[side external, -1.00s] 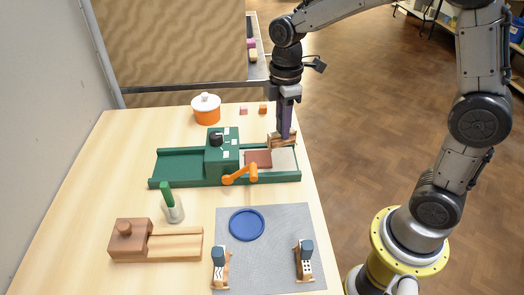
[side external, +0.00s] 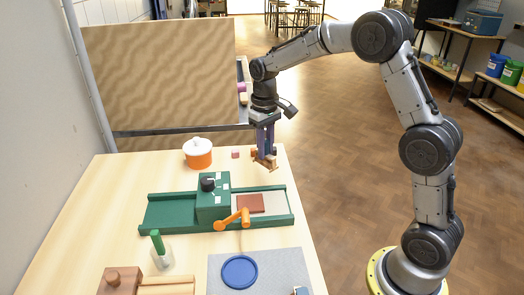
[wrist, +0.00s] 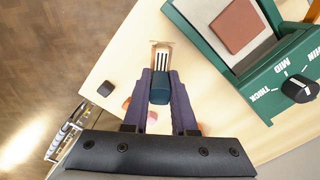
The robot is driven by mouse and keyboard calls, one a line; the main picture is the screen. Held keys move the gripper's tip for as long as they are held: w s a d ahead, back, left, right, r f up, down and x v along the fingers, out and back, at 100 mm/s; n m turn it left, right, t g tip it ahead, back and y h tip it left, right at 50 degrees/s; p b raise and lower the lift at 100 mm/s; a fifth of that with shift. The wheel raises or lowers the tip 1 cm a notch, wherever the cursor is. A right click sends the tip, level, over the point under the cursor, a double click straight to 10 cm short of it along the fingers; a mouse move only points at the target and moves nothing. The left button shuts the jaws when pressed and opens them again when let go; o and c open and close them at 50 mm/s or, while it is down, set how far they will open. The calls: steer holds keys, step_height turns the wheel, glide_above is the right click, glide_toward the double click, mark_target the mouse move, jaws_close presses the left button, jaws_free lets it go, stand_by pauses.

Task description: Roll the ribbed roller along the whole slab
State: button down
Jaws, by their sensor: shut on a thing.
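My gripper (side external: 265,150) is shut on the ribbed roller (side external: 265,163), held in the air behind the right end of the green slab machine (side external: 160,228). In the wrist view the fingers of my gripper (wrist: 160,85) clasp the roller's dark blue handle. The roller's wooden frame and striped drum (wrist: 161,57) point away from my wrist. The reddish-brown slab (side external: 250,203) lies flat on the machine's pale bed, right of the green housing; it also shows at the top of the wrist view (wrist: 238,26). The roller is apart from the slab.
An orange pot with a white lid (side external: 199,156) and a small pink cube (side external: 235,155) stand at the back. The green housing (side external: 213,200) with its orange crank (side external: 233,220) stands beside the slab. A grey mat (side external: 285,268) with a blue disc (side external: 239,272) lies in front.

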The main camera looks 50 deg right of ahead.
steer(key=s+a+r+m, duration=0.4)
steer(key=s+a+m, duration=0.3)
steer(key=a, duration=0.3)
steer(key=shift+s+a+f, duration=0.1)
steer(key=shift+f, duration=2.45)
steer(key=shift+f, duration=0.4)
steer(key=shift+a, duration=0.1)
steer(key=shift+w+a, duration=0.45)
steer(key=shift+w, duration=0.15)
steer(key=shift+a, duration=0.1)
steer(key=shift+w+a+f, duration=0.1)
steer(key=shift+w+a, duration=0.35)
steer(key=shift+w, duration=0.05)
